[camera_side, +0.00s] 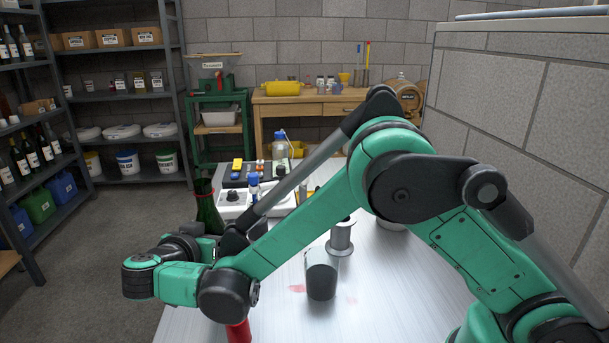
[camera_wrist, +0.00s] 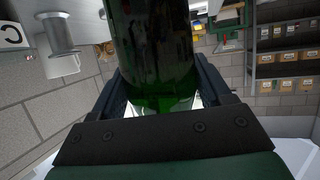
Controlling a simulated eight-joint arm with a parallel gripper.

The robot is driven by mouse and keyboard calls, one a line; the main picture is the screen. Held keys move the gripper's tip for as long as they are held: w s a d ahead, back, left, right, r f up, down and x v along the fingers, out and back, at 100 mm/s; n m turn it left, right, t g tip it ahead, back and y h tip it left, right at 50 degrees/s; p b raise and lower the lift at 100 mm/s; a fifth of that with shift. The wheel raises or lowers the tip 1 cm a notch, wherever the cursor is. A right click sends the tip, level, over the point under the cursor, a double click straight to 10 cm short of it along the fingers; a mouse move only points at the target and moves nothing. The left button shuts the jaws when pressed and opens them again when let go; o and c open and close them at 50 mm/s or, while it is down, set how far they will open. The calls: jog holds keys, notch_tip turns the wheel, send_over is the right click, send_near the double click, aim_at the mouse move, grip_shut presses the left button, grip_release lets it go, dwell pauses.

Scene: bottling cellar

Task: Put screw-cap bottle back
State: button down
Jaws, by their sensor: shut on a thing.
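A green glass bottle (camera_wrist: 155,50) fills the middle of the wrist view, between the two dark fingers of my gripper (camera_wrist: 160,92). My gripper is shut on it. The bottle's cap and label cannot be made out there. In the side view, a green bottle (camera_side: 208,214) with a dark upper end stands out just behind my wrist and looks like the same one. Its lower part and my fingers are hidden by my arm in that view.
On the pale table stand a grey cup (camera_side: 320,276) and a metal spool-like stand (camera_side: 341,238), near faint red stains. A red object (camera_side: 238,332) shows below my wrist. White equipment (camera_side: 268,198) stands behind my arm. Bottle shelves (camera_side: 35,165) line the left.

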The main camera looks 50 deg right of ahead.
jog(key=shift+f, duration=1.3)
jog(key=shift+f, duration=0.15)
grip_release()
jog(key=shift+r, duration=0.2)
jog(key=v, duration=1.2)
jog(key=d+r+n+g+y, duration=0.25)
jog(key=d+n+y, duration=0.2)
jog(key=d, duration=0.45)
jog(key=s+d+n+t+y, duration=0.3)
jog(key=s+d+n+y, duration=0.4)
jog(key=s, duration=0.2)
jog(key=shift+s+d+f, duration=0.3)
jog(key=shift+d+f, duration=0.1)
jog(key=shift+f, duration=0.1)
